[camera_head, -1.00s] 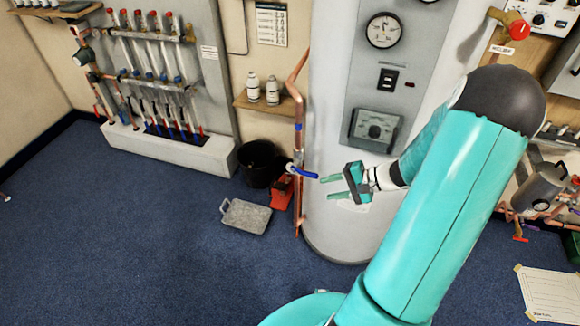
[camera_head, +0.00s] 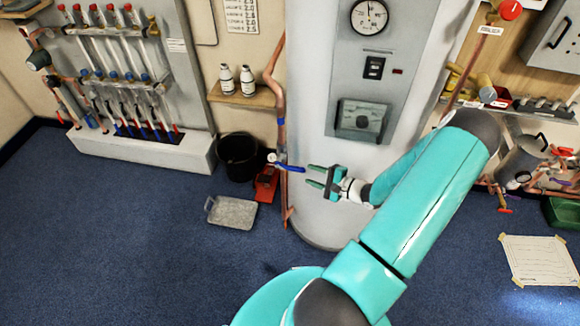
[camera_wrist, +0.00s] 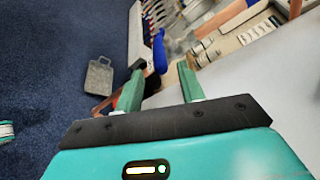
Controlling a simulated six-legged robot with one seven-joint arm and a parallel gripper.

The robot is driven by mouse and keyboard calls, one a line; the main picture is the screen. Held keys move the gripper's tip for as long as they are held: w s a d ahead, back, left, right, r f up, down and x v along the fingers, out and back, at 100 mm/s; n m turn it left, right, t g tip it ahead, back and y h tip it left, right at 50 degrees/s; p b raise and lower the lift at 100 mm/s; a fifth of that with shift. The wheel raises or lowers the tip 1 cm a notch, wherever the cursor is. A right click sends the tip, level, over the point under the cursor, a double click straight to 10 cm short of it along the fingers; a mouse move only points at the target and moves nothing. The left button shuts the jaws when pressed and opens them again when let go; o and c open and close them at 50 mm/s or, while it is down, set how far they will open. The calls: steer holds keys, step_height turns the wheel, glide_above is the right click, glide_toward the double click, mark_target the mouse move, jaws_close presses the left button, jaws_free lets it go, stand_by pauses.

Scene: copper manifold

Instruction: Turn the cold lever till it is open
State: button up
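The cold lever (camera_head: 290,168) is a blue handle on a vertical copper pipe beside the large pale cylinder. It sticks out to the right, nearly level and across the pipe. My gripper (camera_head: 312,176) is open and empty just right of the lever's free end, with its fingers pointing at it. In the wrist view the blue lever (camera_wrist: 159,52) shows in the gap between the two green fingertips (camera_wrist: 160,70), a little beyond them. No contact is visible. The lever's valve body is small and hard to make out.
The copper pipe (camera_head: 281,135) runs close along the cylinder (camera_head: 315,215). A black bucket (camera_head: 238,157), a red object (camera_head: 266,184) and a grey tray (camera_head: 232,212) are on the floor to the left. A shelf (camera_head: 240,96) holds two bottles. Blue floor is clear at lower left.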

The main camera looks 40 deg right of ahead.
mark_target(292, 168)
steer(key=x, duration=0.9)
steer(key=shift+w+f, duration=0.1)
steer(key=shift+w, duration=0.1)
steer(key=shift+s, duration=0.1)
steer(key=shift+c, duration=0.2)
jaws_close()
